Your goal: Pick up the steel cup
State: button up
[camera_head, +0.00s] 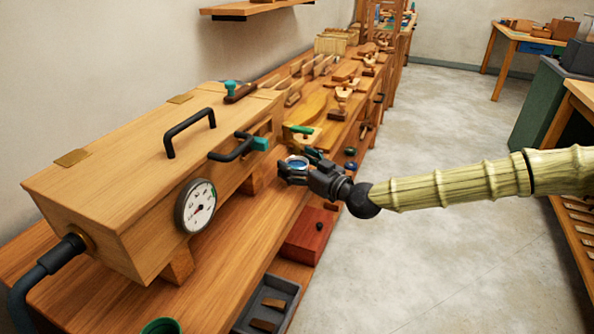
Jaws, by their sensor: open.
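A small round thing with a shiny metallic rim and a blue inside, which looks like the steel cup (297,163), is at the right edge of the long wooden bench, in front of the wooden box. My gripper (294,172) reaches in from the right, with its open fingers at the cup. The fingers and gripper body hide the cup's lower part. I cannot tell whether the fingers touch it or whether it stands on the bench.
A long wooden box (110,165) with black handles and a round gauge (196,206) stands left of my gripper. Hand tools and wooden pieces crowd the bench (225,265) behind. A red box (308,236) and grey tray (267,305) sit lower.

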jog(key=c, duration=1.2)
jog(key=shift+r, duration=0.1)
jog(key=shift+r, duration=0.75)
jog(key=shift+b+v, duration=0.55)
jog(key=shift+v, duration=8.45)
